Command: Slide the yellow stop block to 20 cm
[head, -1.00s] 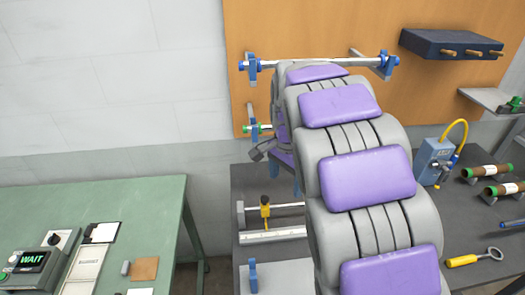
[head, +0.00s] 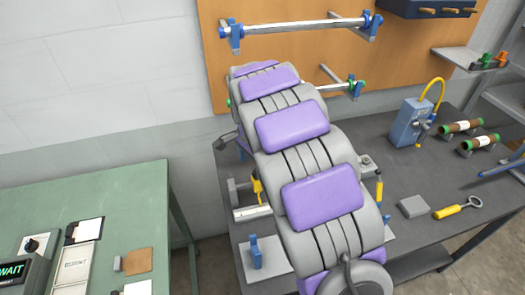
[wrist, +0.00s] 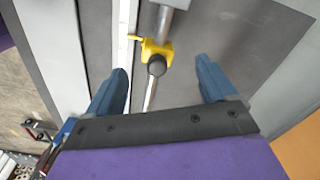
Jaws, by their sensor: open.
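The yellow stop block (wrist: 155,50) sits on a metal rod in the wrist view, with a dark round knob facing me. A white scale strip runs beside it, its marks too small to read. My gripper (wrist: 165,85) is open, its two blue fingers on either side of the block's line, with the block just ahead of the fingertips and apart from them. In the head view only a sliver of the yellow block (head: 257,190) shows left of my arm, above the white scale (head: 252,212). My arm hides the rest of the rod and my gripper there.
The dark bench holds a blue device (head: 410,122) with a yellow hose, green-ended rollers (head: 461,128), a grey block (head: 413,207) and a yellow-handled tool (head: 455,208). A blue upright (head: 255,252) stands near the scale. A green table (head: 130,200) is at left.

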